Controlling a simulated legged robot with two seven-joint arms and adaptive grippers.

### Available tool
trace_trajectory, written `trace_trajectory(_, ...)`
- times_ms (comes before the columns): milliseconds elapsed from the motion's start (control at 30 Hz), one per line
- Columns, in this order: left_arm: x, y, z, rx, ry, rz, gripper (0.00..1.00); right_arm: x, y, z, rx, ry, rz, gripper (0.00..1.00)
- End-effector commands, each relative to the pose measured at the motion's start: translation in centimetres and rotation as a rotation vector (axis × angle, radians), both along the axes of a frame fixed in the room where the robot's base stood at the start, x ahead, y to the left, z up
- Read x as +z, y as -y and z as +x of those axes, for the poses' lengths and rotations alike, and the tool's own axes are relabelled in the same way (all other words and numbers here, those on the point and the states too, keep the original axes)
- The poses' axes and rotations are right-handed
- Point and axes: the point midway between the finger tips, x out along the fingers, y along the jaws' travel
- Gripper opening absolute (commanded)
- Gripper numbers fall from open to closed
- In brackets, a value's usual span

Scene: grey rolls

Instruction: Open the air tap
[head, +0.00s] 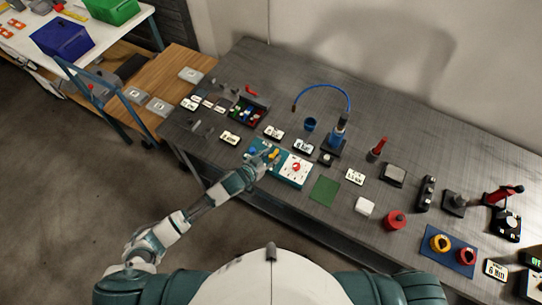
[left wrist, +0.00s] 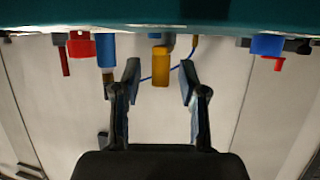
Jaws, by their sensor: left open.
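A teal panel (head: 290,173) lies near the front edge of the grey bench, with blue and yellow fittings at its left end and a white plate with a red knob (head: 296,167) at its right. I cannot read which fitting is the air tap; the yellow handle (head: 274,153) looks most like it. My left gripper (head: 262,161) is over the panel's left end, close to this handle. In the left wrist view my gripper (left wrist: 160,80) is open, with the yellow handle (left wrist: 160,70) seen between its fingertips, apart from both. My right gripper is not in view.
In the left wrist view a blue fitting (left wrist: 106,50) is close beside one finger.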

Motion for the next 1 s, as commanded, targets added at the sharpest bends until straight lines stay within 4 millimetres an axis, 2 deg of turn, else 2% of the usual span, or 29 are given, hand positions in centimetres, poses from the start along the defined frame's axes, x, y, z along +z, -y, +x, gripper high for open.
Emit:
trace_trajectory(300, -0.15, 0.17, 0.26, 0.001, -0.001, 0.001, 0.42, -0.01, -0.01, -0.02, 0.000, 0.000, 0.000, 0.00)
trace_trajectory(333, -0.15, 0.17, 0.26, 0.001, -0.001, 0.001, 0.37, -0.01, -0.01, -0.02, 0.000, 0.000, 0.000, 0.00)
trace_trajectory(467, -0.15, 0.16, 0.25, 0.001, 0.000, 0.000, 0.05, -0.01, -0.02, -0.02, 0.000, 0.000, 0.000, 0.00)
trace_trajectory(500, -0.15, 0.16, 0.25, 0.001, 0.000, 0.000, 0.00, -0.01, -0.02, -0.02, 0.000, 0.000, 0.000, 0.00)
trace_trajectory(1000, -0.12, -0.24, 0.55, -0.065, 0.004, 0.003, 0.00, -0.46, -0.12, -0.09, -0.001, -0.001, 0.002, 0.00)
